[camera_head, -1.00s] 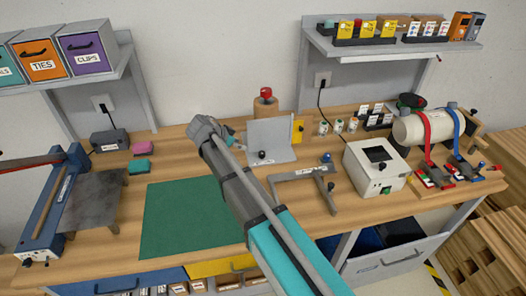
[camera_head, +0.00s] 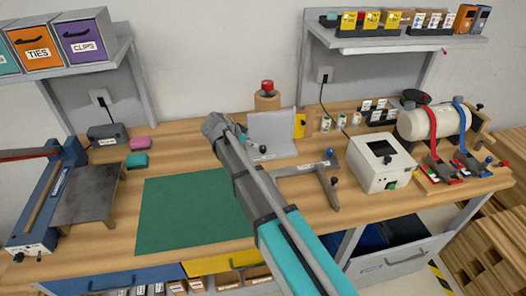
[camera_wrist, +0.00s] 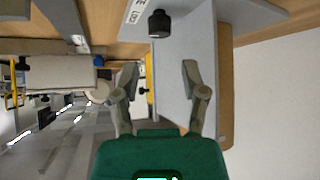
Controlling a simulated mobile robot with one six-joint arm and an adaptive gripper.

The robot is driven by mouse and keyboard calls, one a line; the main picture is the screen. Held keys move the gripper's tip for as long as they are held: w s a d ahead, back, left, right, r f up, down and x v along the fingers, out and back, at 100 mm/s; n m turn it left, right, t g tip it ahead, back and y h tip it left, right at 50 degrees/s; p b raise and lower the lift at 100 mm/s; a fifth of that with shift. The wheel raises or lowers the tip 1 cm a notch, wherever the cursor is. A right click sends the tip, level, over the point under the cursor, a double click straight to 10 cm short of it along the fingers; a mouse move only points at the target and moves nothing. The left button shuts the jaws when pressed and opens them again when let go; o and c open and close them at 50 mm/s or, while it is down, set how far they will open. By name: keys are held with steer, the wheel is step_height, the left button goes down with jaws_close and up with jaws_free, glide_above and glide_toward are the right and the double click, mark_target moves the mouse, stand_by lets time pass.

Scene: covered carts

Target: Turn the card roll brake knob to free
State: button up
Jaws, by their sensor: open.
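The tan card roll (camera_head: 267,101) stands at the back of the bench, behind a grey upright plate (camera_head: 272,133). A red knob (camera_head: 267,86) tops it; I cannot tell its setting or whether it is the brake knob. A black knob (camera_head: 262,149) sits low on the plate's front, and shows beside a partly cut-off label in the wrist view (camera_wrist: 159,23). My gripper (camera_wrist: 158,76) is open and empty, its fingers apart beside the plate. In the head view, my own arm mostly hides the fingers, left of the plate.
A yellow piece (camera_head: 299,126) stands at the plate's right edge. A grey frame (camera_head: 318,170) and white box (camera_head: 380,165) stand to the right. A strapped white cylinder (camera_head: 435,122) lies beyond. The green mat (camera_head: 175,215) is clear. A shelf (camera_head: 385,42) hangs above right.

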mark_target(263, 147)
steer(key=shift+b+x, duration=2.4)
steer(key=shift+x, duration=1.45)
jaws_close()
